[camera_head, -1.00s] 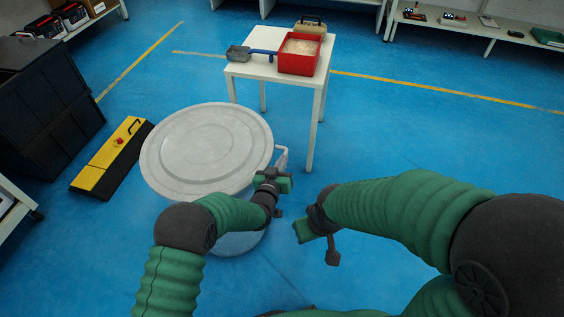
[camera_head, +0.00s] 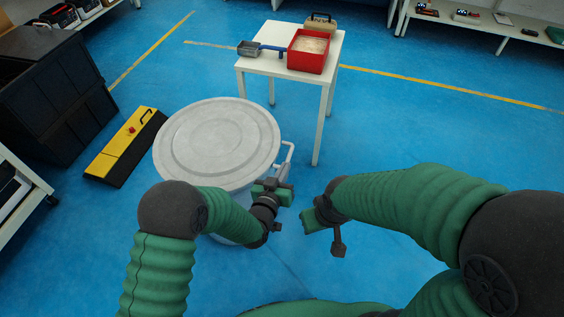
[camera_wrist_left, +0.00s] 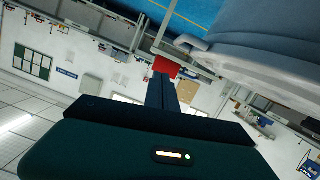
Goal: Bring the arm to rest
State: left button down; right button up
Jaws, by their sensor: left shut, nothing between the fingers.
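My left gripper (camera_head: 278,191) is beside the right side of the lidded grey drum (camera_head: 218,140), near its white side handle (camera_head: 288,160). In the left wrist view its two dark fingers (camera_wrist_left: 162,92) are together with nothing between them, and the drum's pale side (camera_wrist_left: 265,55) shows close by at the upper right. I cannot tell whether the gripper touches the drum. My right gripper (camera_head: 322,214) is to the right of the left one, over the blue floor. Its fingers are too small and turned to tell if they are open.
A white table (camera_head: 262,66) behind the drum holds a red bin (camera_head: 308,58) of pale material, a scoop (camera_head: 258,48) and a tan box (camera_head: 320,22). A yellow-and-black case (camera_head: 122,147) lies left of the drum, near a black container (camera_head: 55,95). Floor to the right is clear.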

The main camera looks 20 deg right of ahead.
pick_arm(q)
jog(key=s+a+r+n+g+y, duration=0.2)
jog(key=a+g+y, duration=0.3)
jog(key=a, duration=1.5)
jog(key=s+a+r+n+g+y, duration=0.2)
jog(key=s+a+n+g+y, duration=0.15)
jog(key=s+a, duration=1.4)
notch_tip(320, 180, up, 22)
jog(key=s+g+p, duration=0.1)
jog(key=s+p, duration=0.1)
jog(key=p, duration=2)
jog(key=shift+r+y+p, duration=0.2)
jog(key=shift+y+p, duration=0.1)
jog(key=shift+y, duration=0.15)
jog(key=shift+w+d+m, duration=0.1)
jog(key=shift+m, duration=0.15)
